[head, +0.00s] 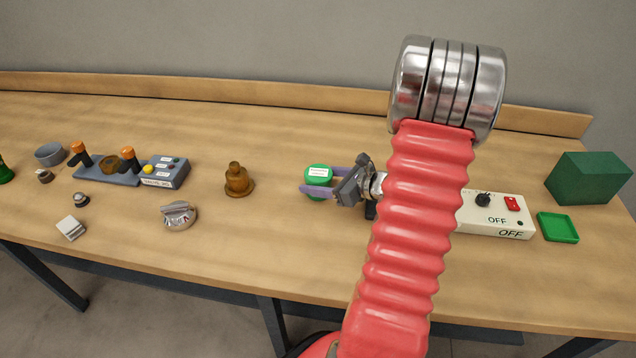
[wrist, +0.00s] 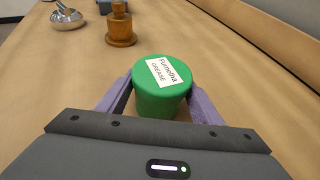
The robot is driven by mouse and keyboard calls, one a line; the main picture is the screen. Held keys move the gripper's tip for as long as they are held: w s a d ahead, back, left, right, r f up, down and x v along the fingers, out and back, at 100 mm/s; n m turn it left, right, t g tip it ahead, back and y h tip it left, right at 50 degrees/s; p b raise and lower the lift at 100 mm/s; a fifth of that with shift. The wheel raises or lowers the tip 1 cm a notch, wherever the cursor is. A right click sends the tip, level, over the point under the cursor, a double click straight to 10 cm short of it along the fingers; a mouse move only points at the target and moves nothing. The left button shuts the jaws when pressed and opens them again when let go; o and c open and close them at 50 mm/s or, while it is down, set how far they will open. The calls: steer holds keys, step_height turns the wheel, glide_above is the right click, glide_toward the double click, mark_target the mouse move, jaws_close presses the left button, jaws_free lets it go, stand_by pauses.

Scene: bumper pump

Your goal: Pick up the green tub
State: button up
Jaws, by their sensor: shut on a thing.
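The green tub (wrist: 160,100) has a white label on its lid and stands upright between my two purple fingers in the wrist view. In the head view the tub (head: 318,186) is at the middle of the bench, partly hidden by the fingers. My gripper (head: 318,183) reaches it from the right and is shut on its sides; it also shows in the wrist view (wrist: 160,92). I cannot tell whether the tub's base touches the bench.
A brown bell-shaped piece (head: 238,181) and a silver knob (head: 179,215) stand to the left. A white switch box (head: 495,214), a green tray (head: 557,227) and a green block (head: 588,178) are to the right. The bench (head: 270,255) is clear in front of the tub.

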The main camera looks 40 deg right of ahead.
mark_target(319, 172)
steer(key=shift+r, duration=0.2)
step_height(319, 172, up, 10)
steer(key=shift+f, duration=0.1)
stand_by(0.4)
stand_by(0.6)
